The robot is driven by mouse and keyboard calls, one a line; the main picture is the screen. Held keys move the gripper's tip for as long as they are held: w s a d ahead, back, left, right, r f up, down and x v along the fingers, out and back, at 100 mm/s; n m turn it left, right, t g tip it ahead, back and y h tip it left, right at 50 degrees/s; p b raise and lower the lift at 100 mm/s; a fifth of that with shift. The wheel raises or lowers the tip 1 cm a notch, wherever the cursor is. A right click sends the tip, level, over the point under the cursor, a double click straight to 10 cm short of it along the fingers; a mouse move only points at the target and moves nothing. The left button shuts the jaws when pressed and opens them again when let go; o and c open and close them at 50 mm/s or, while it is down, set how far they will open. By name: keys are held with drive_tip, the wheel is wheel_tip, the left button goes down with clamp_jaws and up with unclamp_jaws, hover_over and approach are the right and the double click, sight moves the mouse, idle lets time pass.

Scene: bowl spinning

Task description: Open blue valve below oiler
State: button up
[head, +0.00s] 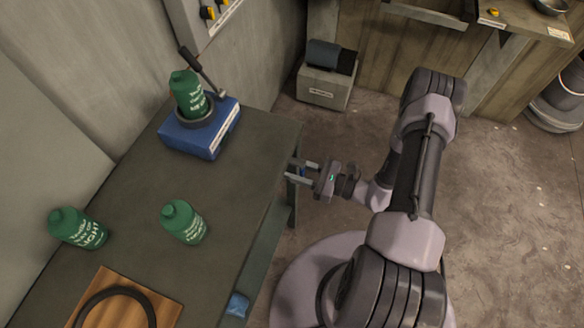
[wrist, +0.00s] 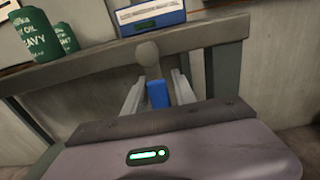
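The oiler is a blue box (head: 201,136) on the table, holding a green bottle (head: 188,95) upside down or upright, I cannot tell which. The lower front of its blue box also shows at the top of the wrist view (wrist: 150,17). A blue valve handle (wrist: 157,95) with a round grey knob (wrist: 147,52) behind it is below the table edge. My gripper (head: 301,173) is beside the table's right edge. In the wrist view its fingers (wrist: 157,92) stand apart on either side of the blue handle, with narrow gaps visible.
Two green bottles (head: 184,222) (head: 78,229) stand on the dark table (head: 140,190). A wooden board with a black ring (head: 118,307) lies at the front. A blue item (head: 238,305) is at the table's right edge. A grey box (head: 325,88) stands on the floor behind.

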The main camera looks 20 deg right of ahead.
clamp_jaws()
idle(1.2)
